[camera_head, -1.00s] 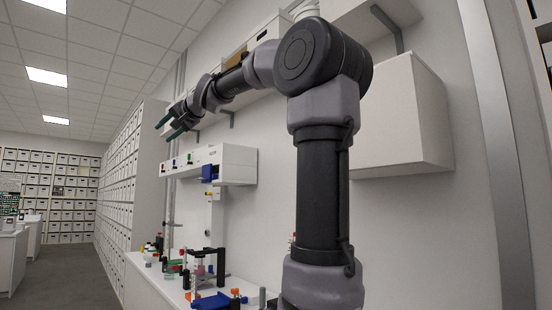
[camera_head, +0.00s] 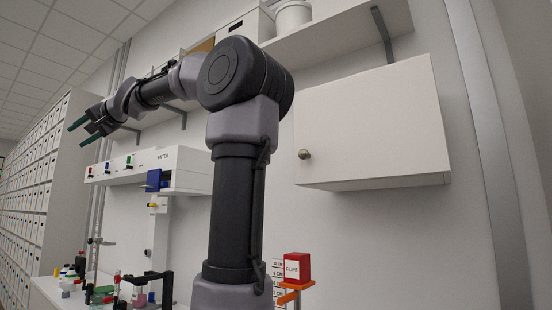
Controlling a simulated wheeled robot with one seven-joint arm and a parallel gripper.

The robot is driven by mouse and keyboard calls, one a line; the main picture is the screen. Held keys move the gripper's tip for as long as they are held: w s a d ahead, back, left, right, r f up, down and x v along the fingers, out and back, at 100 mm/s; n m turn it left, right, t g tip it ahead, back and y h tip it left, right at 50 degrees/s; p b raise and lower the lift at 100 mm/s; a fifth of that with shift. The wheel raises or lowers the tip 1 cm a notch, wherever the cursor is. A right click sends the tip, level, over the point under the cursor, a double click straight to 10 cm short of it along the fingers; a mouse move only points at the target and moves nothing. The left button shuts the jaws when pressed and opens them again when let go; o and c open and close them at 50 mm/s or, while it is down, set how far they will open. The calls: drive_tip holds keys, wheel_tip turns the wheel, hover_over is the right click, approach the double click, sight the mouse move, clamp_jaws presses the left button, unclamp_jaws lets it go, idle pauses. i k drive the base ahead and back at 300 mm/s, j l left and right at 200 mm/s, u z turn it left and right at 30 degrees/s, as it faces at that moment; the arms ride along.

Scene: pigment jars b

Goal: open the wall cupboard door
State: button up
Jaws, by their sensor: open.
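The white wall cupboard (camera_head: 372,128) hangs on the wall at the right of the middle, below a shelf. Its door is shut, and a small round brass-coloured knob (camera_head: 304,154) sits near the door's left edge. My gripper (camera_head: 80,131) is at the upper left, at the far end of my raised arm, pointing left. Its two green-tipped fingers are apart with nothing between them. It is well away from the cupboard and its knob. My arm stands in front of the wall to the left of the cupboard.
A shelf (camera_head: 335,32) above the cupboard holds a white tub (camera_head: 293,15). A white filter unit (camera_head: 178,166) is on the wall at left. Below, a red clips box (camera_head: 297,267) stands on an orange stand, and several bottles stand on a bench (camera_head: 55,292).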

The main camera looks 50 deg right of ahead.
sight(388, 122)
drive_tip(key=i, duration=0.4)
drive_tip(key=i+j+z, duration=0.1)
drive_tip(key=j+z, duration=0.2)
drive_tip(key=z, duration=0.2)
drive_tip(key=j+z, duration=0.3)
drive_tip(key=z, duration=0.15)
drive_tip(key=j+z, duration=0.35)
drive_tip(key=z, duration=0.15)
drive_tip(key=k+j+z, duration=0.1)
drive_tip(key=j+z, duration=0.2)
drive_tip(key=z, duration=0.15)
drive_tip(key=k+j+z, duration=0.1)
drive_tip(key=j+z, duration=0.2)
drive_tip(key=z, duration=0.2)
drive_tip(key=k+j+z, duration=0.2)
drive_tip(key=z, duration=0.3)
